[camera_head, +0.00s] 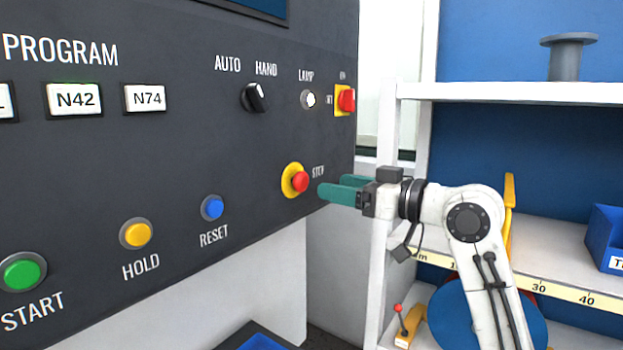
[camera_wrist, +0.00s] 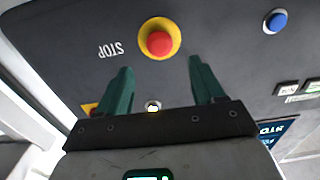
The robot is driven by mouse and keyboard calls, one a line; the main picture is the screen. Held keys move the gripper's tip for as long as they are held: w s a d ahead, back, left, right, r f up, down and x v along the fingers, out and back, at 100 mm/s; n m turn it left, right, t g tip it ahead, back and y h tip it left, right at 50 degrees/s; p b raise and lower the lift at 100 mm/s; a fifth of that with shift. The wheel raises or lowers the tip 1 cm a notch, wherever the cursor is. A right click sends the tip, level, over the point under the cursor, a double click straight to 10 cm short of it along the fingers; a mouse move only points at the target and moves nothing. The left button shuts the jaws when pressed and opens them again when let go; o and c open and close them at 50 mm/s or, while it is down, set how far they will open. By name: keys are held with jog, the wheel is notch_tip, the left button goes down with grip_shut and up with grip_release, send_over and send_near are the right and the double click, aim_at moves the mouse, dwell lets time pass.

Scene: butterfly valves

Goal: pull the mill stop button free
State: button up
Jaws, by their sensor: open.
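The stop button is a red mushroom head (camera_head: 300,182) on a yellow round plate, low on the right side of the dark control panel (camera_head: 190,140), with STOP lettered beside it. In the wrist view the red head (camera_wrist: 159,43) shows ahead of the fingertips, roughly centred between the fingers' lines. My gripper (camera_head: 332,188), with green fingers, is just to the right of the button in the head view, pointing at it. In the wrist view the gripper (camera_wrist: 159,64) is open, with nothing between its fingers. No contact with the button shows.
A red switch on a yellow plate (camera_head: 346,100) and a lamp (camera_head: 309,99) sit above the button. A blue RESET button (camera_head: 212,207) and yellow HOLD button (camera_head: 136,234) are to its left. White shelving (camera_head: 510,92) stands close behind my arm.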

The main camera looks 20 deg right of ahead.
aim_at(305, 181)
jog(key=p+x, duration=0.1)
jog(key=x, duration=0.6)
jog(key=shift+w+p, duration=0.1)
jog(key=shift+p, duration=0.25)
grip_shut()
